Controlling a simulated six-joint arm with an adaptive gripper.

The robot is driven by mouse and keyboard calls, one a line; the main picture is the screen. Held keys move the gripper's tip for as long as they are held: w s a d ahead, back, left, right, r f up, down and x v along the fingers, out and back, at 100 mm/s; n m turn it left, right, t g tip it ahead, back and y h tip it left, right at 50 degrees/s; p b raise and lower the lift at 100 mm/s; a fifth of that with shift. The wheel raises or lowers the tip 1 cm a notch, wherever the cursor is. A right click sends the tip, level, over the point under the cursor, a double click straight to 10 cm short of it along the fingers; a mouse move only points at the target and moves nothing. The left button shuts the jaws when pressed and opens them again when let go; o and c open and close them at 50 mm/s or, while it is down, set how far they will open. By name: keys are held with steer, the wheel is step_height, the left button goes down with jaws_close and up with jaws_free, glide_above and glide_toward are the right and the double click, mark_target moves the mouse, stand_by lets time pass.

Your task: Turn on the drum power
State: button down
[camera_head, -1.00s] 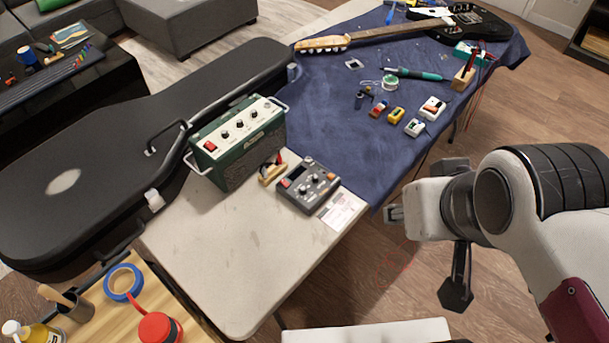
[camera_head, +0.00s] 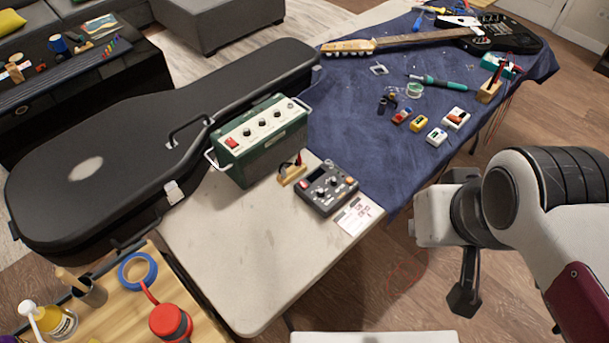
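A dark grey box (camera_head: 327,188) with knobs, a small screen and a reddish button near its left edge lies flat on the pale table top, at the edge of the blue cloth. It looks like the drum machine; its labels are too small to read. I cannot tell whether its power is on. My gripper (camera_head: 466,296) is at the right, beyond the table's edge and apart from the box. A dark finger-like part hangs down below the white wrist. The rest of the gripper is hidden or unclear, so its opening does not show.
A green amplifier (camera_head: 259,140) with a red switch and a small wooden block (camera_head: 292,175) stand left of the box. A printed card (camera_head: 359,215) lies beside it. Several small pedals, a soldering iron (camera_head: 441,83) and a guitar (camera_head: 496,33) lie farther back. The front table top is clear.

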steer(key=w+a+f+n+g, duration=0.1)
steer(key=w+a+f+n, duration=0.3)
steer(key=w+n, duration=0.5)
steer(key=w+a+f+n+g, duration=0.1)
steer(key=w+a+f+n, duration=0.4)
steer(key=w+a+n, duration=0.2)
steer(key=w+a+f+n+g+y, duration=0.1)
steer(key=w+a+f+n, duration=0.3)
steer(key=w+n, duration=0.6)
steer(key=shift+w+a+f+n+g, duration=0.2)
steer(key=shift+w+a+n+g, duration=0.1)
steer(key=shift+w+a, duration=0.6)
steer(key=shift+d, duration=0.1)
stand_by(0.3)
steer(key=shift+f, duration=0.1)
glide_above(301, 181)
steer(key=f, duration=1.1)
steer(key=shift+s+d+f, duration=0.35)
steer(key=shift+w+a+f, duration=0.1)
steer(key=shift+a+f, duration=0.05)
steer(key=shift+f, duration=0.8)
